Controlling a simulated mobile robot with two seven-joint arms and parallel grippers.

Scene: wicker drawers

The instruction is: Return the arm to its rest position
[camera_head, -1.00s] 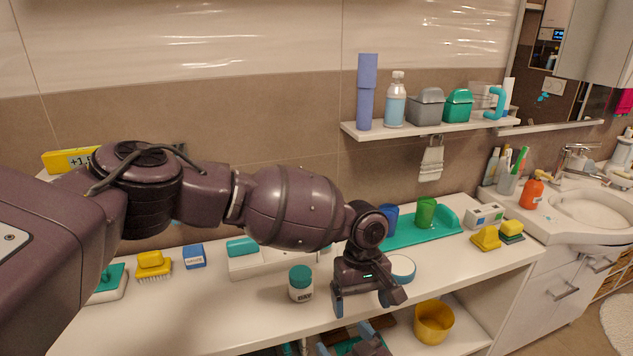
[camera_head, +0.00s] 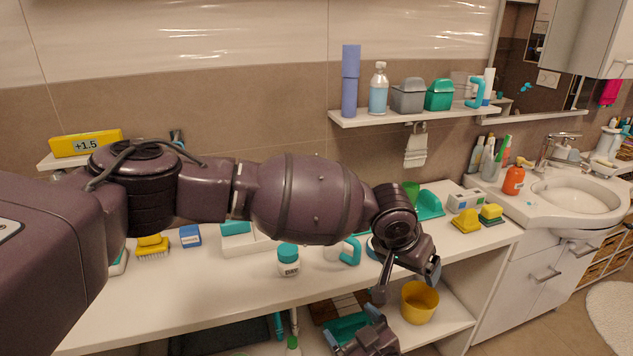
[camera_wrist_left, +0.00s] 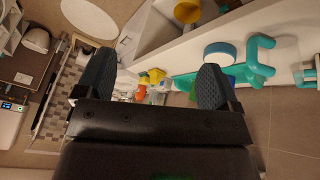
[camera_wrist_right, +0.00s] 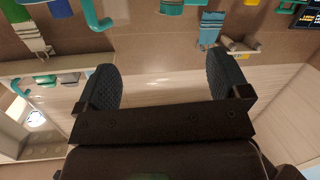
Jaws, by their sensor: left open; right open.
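My left arm reaches across the head view from the left. Its left gripper (camera_head: 408,279) is open and empty, tilted in front of the counter's front edge. In the left wrist view, the fingers (camera_wrist_left: 152,80) are apart with nothing between them. My right gripper (camera_head: 353,327) is low at the bottom of the head view, in front of the lower shelf. In the right wrist view, its fingers (camera_wrist_right: 165,80) are wide apart and empty.
The white counter (camera_head: 200,290) holds a teal-capped jar (camera_head: 288,261), a teal-handled object (camera_head: 350,251) and yellow sponges (camera_head: 466,221). A yellow bucket (camera_head: 419,301) stands on the lower shelf near my left gripper. A wall shelf (camera_head: 420,113) holds bottles. The sink (camera_head: 578,195) is at right.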

